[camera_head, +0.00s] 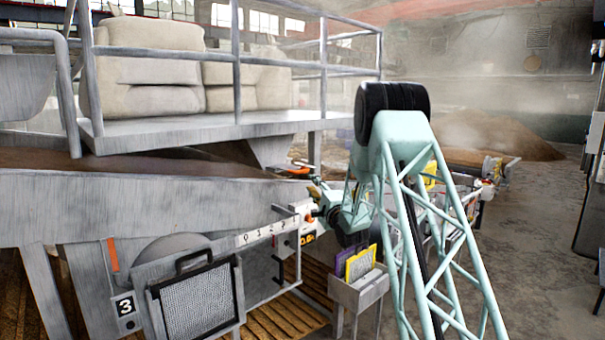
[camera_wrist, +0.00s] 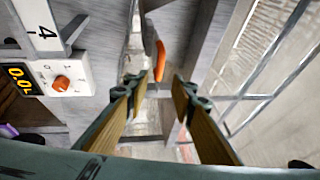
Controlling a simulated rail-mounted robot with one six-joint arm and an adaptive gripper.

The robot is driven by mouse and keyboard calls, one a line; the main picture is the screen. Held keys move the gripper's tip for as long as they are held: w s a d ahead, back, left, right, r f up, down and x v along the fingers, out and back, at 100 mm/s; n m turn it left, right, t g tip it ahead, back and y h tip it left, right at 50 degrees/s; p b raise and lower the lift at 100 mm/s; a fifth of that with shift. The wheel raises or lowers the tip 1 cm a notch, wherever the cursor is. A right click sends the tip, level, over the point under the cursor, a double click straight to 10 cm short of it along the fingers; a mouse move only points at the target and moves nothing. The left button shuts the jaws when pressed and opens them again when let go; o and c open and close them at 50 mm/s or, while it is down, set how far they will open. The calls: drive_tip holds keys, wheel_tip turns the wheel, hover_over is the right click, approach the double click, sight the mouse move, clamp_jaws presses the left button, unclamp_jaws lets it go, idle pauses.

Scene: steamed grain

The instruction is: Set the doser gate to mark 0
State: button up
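The white mark scale (camera_head: 268,233) runs along the side of the grey trough, with its digits rising to the right. Its end with the 4 shows in the wrist view (camera_wrist: 45,32). An orange handle (camera_wrist: 160,62), apparently the doser gate's, stands upright in the wrist view, on the side of the 4. An orange piece also shows in the head view (camera_head: 293,169), above the scale's right end. My gripper (camera_wrist: 158,82) is open, its two fingers apart with the orange handle just ahead of the gap. I cannot tell whether they touch it. The gate's pointer is not clear.
A white control box (camera_wrist: 65,75) with an orange knob and a display reading 0.0 sits beside the scale's end. A mesh panel (camera_head: 198,300) hangs below the scale. The floor at right is open.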

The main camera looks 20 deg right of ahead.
sight(303, 172)
drive_tip(key=shift+p+x, duration=1.35)
drive_tip(key=shift+x, duration=5.35)
drive_tip(key=shift+a, duration=0.1)
clamp_jaws()
